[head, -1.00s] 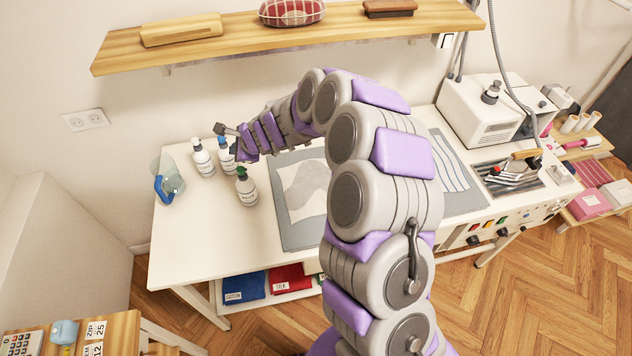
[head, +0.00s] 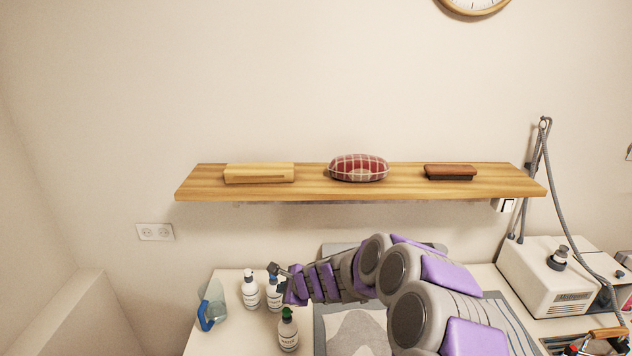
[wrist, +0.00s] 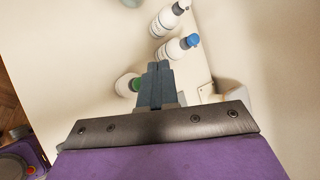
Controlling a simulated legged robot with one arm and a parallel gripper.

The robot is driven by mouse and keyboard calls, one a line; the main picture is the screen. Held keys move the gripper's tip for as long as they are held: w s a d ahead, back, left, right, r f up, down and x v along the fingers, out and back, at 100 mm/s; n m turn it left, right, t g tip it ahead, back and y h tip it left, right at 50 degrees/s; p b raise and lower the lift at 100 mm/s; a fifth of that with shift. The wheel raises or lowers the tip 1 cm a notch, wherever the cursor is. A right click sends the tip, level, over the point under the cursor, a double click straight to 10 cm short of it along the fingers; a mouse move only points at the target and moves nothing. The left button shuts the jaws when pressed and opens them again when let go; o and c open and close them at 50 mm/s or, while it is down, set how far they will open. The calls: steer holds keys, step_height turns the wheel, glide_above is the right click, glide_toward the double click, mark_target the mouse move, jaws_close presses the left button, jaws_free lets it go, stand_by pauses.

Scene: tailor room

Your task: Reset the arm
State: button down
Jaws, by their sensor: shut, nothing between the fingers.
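My arm reaches out over the white table (head: 235,278). My gripper (head: 274,268) is above the table's left part, close to the bottles in the picture. In the wrist view my gripper (wrist: 157,68) has its two fingers together with nothing between them. A blue-capped bottle (head: 273,292) stands partly hidden behind my gripper.
A clear spray bottle with a blue part (head: 211,305) stands at the table's left. A wooden shelf (head: 310,190) on the wall above bears a wooden block (head: 259,173), a plaid cushion (head: 358,168) and a brush (head: 450,172). A white machine (head: 550,280) stands at the right.

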steer(key=s+r+n+g+y+b, duration=0.1)
steer(key=s+r+n+g, duration=0.2)
steer(key=s, duration=0.4)
steer(key=s+r+n+b, duration=0.2)
steer(key=s+r+n, duration=0.1)
steer(key=s+n, duration=0.3)
steer(key=s+r+n+g+y+b, duration=0.1)
steer(key=s+r+n+g, duration=0.15)
steer(key=s, duration=0.55)
steer(key=s+d+f+n+g+h+b, duration=0.1)
steer(key=s+d+f+n+h+b, duration=0.1)
steer(key=s+d, duration=0.7)
steer(key=s+d+f+n+g+h+b, duration=0.2)
steer(key=s+d+n+h, duration=0.3)
steer(key=s+d, duration=0.5)
steer(key=s+h, duration=0.1)
steer(key=s, duration=0.7)
steer(key=shift+s+d+f, duration=0.15)
steer(key=shift+s+f, duration=0.15)
